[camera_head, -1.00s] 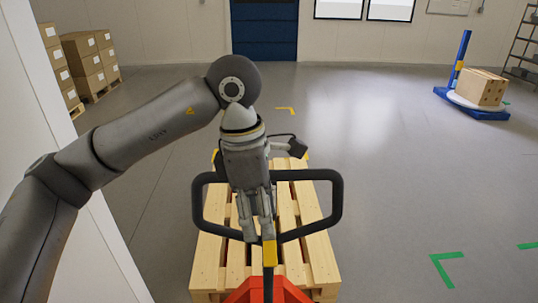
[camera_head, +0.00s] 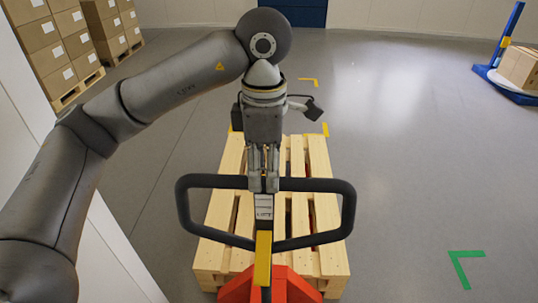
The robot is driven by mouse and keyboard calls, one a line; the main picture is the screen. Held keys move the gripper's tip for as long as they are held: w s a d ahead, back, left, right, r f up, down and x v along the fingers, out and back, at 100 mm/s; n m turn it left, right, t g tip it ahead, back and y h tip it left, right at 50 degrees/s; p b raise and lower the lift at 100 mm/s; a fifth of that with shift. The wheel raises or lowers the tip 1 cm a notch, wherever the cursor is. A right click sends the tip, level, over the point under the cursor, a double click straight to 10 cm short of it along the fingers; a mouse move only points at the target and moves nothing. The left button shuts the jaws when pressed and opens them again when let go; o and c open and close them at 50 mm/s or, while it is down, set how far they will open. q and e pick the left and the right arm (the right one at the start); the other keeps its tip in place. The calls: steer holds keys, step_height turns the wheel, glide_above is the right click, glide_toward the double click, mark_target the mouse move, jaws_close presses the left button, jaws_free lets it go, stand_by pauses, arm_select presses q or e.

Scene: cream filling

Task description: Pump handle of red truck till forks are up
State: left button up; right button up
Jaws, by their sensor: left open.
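The red truck (camera_head: 270,286) stands at the bottom centre, its forks hidden under the wooden pallet (camera_head: 325,215). Its black loop handle (camera_head: 347,210) rises in front of the pallet, with a yellow part (camera_head: 263,258) on the shaft and a labelled block above it. My left gripper (camera_head: 263,188) is open and points down at the middle of the handle's top bar, in line with the shaft. I cannot tell whether its fingers touch the bar. My right gripper is not in view.
A white wall edge (camera_head: 110,245) runs along the left. Stacked cardboard boxes (camera_head: 60,45) stand on pallets at the back left. A blue machine (camera_head: 505,85) with a box stands at the far right. Grey floor is clear on the right, with a green corner mark (camera_head: 466,262).

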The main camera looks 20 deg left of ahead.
mark_target(264, 203)
arm_select(q)
steer(key=f, duration=0.2)
steer(key=s+f+p, duration=0.1)
steer(key=f, duration=0.1)
steer(key=shift+a, duration=0.1)
steer(key=f, duration=0.1)
steer(key=f+p, duration=0.1)
steer(key=f, duration=0.2)
steer(key=shift+w+p, duration=0.35)
steer(key=shift+f, duration=0.35)
steer(key=shift+s+f, duration=0.1)
steer(key=shift+f, duration=0.2)
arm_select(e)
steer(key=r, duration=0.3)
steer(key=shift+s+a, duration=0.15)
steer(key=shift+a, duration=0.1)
arm_select(q)
steer(key=shift+c, duration=0.4)
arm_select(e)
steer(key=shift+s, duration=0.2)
arm_select(q)
jaws_close()
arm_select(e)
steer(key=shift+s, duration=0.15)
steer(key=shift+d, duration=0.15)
